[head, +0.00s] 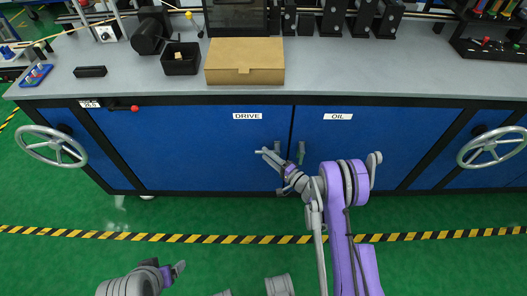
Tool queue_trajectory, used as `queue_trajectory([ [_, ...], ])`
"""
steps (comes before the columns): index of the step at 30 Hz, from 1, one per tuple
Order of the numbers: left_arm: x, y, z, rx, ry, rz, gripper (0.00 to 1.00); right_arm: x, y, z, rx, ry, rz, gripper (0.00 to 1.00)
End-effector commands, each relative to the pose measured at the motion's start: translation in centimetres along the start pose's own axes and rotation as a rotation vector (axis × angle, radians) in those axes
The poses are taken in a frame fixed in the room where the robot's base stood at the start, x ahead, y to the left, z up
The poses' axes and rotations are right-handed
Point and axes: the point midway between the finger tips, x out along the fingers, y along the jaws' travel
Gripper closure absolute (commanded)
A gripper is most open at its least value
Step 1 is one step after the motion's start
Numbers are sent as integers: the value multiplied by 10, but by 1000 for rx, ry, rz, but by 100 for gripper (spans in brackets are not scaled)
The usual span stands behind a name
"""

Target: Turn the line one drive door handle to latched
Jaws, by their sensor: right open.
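The blue drive door (190,150), labelled DRIVE (247,116), forms the left-middle front of the workbench. My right gripper (268,152) is open in front of this door's right edge, its arm coming up from the bottom right. The drive door handle is largely hidden behind my gripper and wrist, so I cannot tell its angle or whether the fingers touch it. A small upright grey-green handle (301,151) shows just right of the door gap, on the oil door (370,150). My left gripper (175,271) is low at the bottom left, away from the bench; its jaws are unclear.
The grey bench top (340,75) carries a cardboard box (245,62) and a small black bin (180,60). Silver handwheels stand out at the left (52,147) and right (492,147). A red-tipped lever (125,108) sits at upper left.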

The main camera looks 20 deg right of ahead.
Motion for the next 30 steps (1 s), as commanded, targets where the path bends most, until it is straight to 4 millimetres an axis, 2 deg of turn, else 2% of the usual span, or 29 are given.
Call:
queue_trajectory([
  [3, 1, 0, 0, 0, 0, 0, 16, 16, 0, 0, 0, -1, 0, 50],
  [6, 2, 0, 0, 0, -1, 0, 16, 24, 0, 0, 1, 0, 0, 50],
  [16, 2, 0, 0, 0, -1, 0, 16, 28, -1, 0, 0, 0, 0, 50],
  [17, 2, 0, 0, 0, -1, 0, 16, 28, -1, 0, 0, 0, 0, 52],
  [25, 2, 0, 0, 0, -1, 0, 16, 28, -1, 0, 0, 0, 0, 100],
  [30, 2, 0, 0, 0, -1, 0, 16, 28, -1, 0, 0, 0, 0, 100],
])
